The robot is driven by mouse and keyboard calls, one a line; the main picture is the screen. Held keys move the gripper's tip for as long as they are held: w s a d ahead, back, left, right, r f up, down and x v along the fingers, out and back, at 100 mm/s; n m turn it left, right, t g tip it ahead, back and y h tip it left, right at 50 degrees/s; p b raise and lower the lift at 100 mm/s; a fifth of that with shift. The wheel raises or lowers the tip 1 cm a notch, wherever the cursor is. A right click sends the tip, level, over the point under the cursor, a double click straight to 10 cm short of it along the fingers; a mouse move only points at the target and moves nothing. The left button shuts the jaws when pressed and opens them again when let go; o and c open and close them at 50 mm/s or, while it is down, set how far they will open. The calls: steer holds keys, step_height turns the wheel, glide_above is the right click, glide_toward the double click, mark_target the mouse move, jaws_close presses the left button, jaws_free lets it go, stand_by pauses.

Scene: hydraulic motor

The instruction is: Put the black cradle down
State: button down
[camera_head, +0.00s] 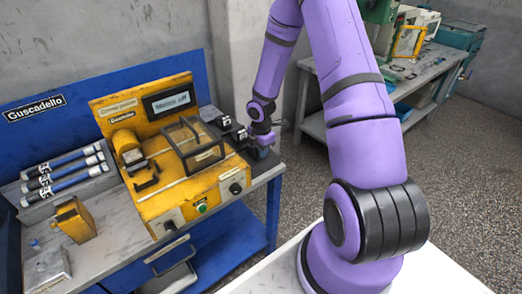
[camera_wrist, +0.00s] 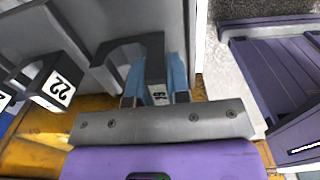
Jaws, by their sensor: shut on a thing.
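The black cradle (camera_wrist: 128,48) is a dark block with a curved cut-out, seen in the wrist view. My gripper (camera_wrist: 157,72) is shut on it, with one blue finger pad on either side of its narrow part. In the head view my gripper (camera_head: 263,152) is low over the right end of the workbench, beside the yellow machine.
A dark block labelled 22 (camera_wrist: 56,88) stands left of the held cradle. The yellow machine (camera_head: 190,195) fills the middle of the blue workbench (camera_head: 262,168), whose right edge is close to my gripper. A grey table (camera_head: 325,125) stands behind my arm.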

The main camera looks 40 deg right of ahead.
steer(key=shift+f, duration=0.15)
steer(key=c, duration=1.1)
jaws_free()
steer(key=s+a+r+m+h, duration=0.1)
steer(key=s+r+m, duration=0.1)
steer(key=r, duration=1)
steer(key=s+a+r+m+h, duration=0.1)
steer(key=a+r+m, duration=0.1)
steer(key=r, duration=1)
steer(key=shift+s+a+r+m+t+y, duration=0.35)
steer(key=shift+s+a+r+m+t, duration=0.5)
steer(key=shift+s+a+r+m, duration=2)
steer(key=shift+s+a+r+m+t+y, duration=0.4)
steer(key=shift+s+r+m+t, duration=1.05)
steer(key=shift+s+r, duration=2.9)
steer(key=shift+s+a+r+m+t+y, duration=0.3)
steer(key=shift+s+a+r+m, duration=2)
steer(key=shift+s, duration=2.3)
